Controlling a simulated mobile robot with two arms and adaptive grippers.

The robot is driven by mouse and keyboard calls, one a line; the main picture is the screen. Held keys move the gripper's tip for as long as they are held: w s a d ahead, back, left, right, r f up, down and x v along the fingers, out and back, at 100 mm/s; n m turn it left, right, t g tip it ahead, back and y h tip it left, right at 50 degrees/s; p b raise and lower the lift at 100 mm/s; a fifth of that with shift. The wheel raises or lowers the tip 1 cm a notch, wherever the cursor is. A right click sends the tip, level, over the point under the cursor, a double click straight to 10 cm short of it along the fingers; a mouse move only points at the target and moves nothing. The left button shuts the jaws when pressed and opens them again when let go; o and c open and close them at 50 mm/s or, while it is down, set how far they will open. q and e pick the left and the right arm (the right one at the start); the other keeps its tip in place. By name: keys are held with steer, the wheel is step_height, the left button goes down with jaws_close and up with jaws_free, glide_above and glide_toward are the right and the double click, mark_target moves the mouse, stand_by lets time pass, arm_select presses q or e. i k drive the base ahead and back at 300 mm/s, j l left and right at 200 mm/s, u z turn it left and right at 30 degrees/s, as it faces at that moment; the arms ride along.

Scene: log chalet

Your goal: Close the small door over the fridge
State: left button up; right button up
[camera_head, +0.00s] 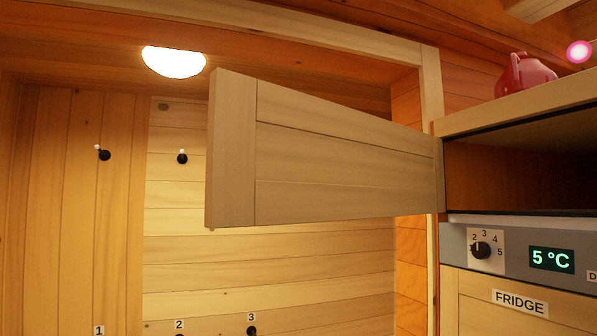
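The small wooden door (340,160) over the fridge stands wide open. It is hinged at the left edge of the open compartment (520,165) and juts out to the left and towards me. The compartment looks dark and empty in the part I see. The fridge (520,300) is below it, with a label reading FRIDGE, a dial and a display showing 5 °C. Neither of my grippers shows in the head view.
A lit lamp (173,62) is on the back wall, and black hooks (182,158) sit on the wood panels. The space left of and below the open door looks free.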

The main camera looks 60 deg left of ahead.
mark_target(276, 154)
steer(key=j+u, duration=0.35)
steer(key=j, duration=1.75)
